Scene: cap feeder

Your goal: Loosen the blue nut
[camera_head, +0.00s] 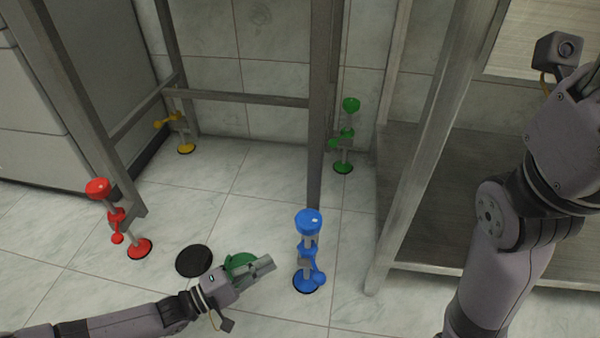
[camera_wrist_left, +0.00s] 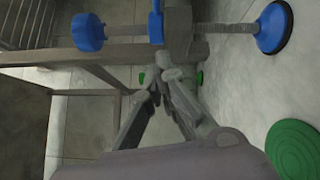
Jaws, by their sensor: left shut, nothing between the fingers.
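The blue stand has a round knob (camera_head: 308,221) on top, a blue nut-like piece (camera_head: 306,252) around the middle of its post, and a blue base (camera_head: 306,284) on the floor. In the left wrist view, the same middle piece (camera_wrist_left: 156,22) lies just beyond the fingertips, with the blue knob (camera_wrist_left: 88,32) to the left and the base (camera_wrist_left: 273,28) to the right. My left gripper (camera_head: 268,266) is shut and empty, left of the stand's post and apart from it. The fingers also show in the left wrist view (camera_wrist_left: 172,78). My right gripper is out of view.
A metal frame leg (camera_head: 321,110) stands behind the blue stand. Red (camera_head: 98,188), yellow (camera_head: 180,122) and green (camera_head: 347,130) stands are around it. A black disc (camera_head: 194,261) and a green disc (camera_head: 241,263) lie on the floor. My right arm fills the right side.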

